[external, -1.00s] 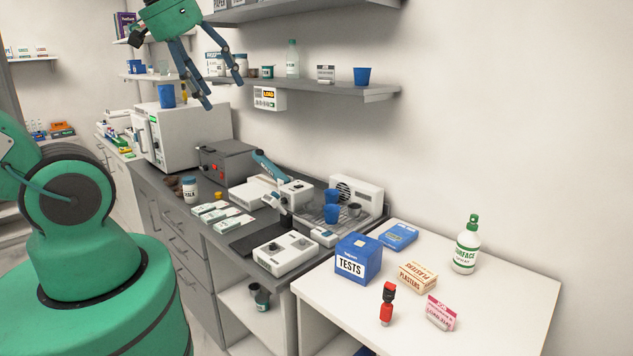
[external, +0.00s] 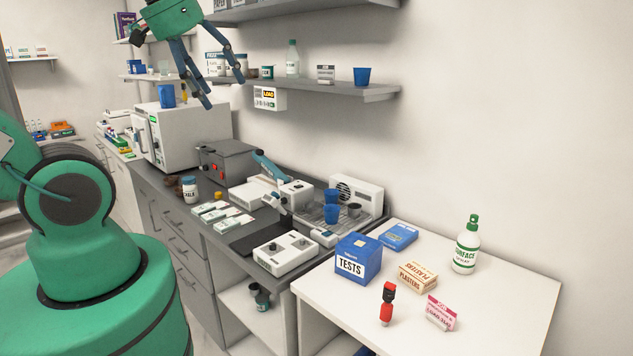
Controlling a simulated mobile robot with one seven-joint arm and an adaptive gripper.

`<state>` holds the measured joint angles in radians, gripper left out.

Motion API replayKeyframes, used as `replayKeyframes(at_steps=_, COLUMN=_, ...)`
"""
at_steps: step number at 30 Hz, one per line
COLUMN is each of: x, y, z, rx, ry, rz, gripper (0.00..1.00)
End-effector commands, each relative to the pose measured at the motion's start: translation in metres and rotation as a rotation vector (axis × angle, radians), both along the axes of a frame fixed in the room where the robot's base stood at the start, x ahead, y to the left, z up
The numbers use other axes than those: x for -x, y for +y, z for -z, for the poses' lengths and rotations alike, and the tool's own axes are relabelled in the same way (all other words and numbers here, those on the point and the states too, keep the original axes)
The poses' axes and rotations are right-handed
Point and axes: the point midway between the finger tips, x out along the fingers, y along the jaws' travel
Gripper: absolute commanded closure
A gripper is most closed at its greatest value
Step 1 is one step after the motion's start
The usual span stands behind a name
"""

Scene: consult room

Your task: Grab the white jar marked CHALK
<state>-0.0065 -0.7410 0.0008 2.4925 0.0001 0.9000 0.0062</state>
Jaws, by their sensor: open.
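A small white jar with a blue lid (external: 189,189) stands upright on the dark counter, left of the flat white boxes. Its label is partly legible and seems to end in ALK. My gripper (external: 224,91) is high above the counter, up and to the right of this jar in the picture. Its fingers are spread, point down and hold nothing. Another pale jar (external: 241,63) stands on the wall shelf behind the fingers, partly hidden by them; its label cannot be read.
Brown round items (external: 172,186) sit just left of the jar. A grey box with red buttons (external: 225,160) and a white microwave-like machine (external: 180,137) stand behind it. Flat white boxes (external: 222,217) lie to its right. The wall shelf (external: 335,88) is close to the gripper.

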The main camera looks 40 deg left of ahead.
Motion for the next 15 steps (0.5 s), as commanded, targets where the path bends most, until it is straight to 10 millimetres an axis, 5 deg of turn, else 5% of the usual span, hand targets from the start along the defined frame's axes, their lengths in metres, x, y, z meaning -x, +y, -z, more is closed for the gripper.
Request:
replayKeyframes(at_steps=8, x=-0.031, y=0.019, z=-0.007, rx=-0.021, ry=0.032, rz=-0.014, gripper=0.28)
replayKeyframes(at_steps=15, x=-0.078, y=0.055, z=-0.013, rx=-0.049, ry=0.079, rz=-0.027, gripper=0.28)
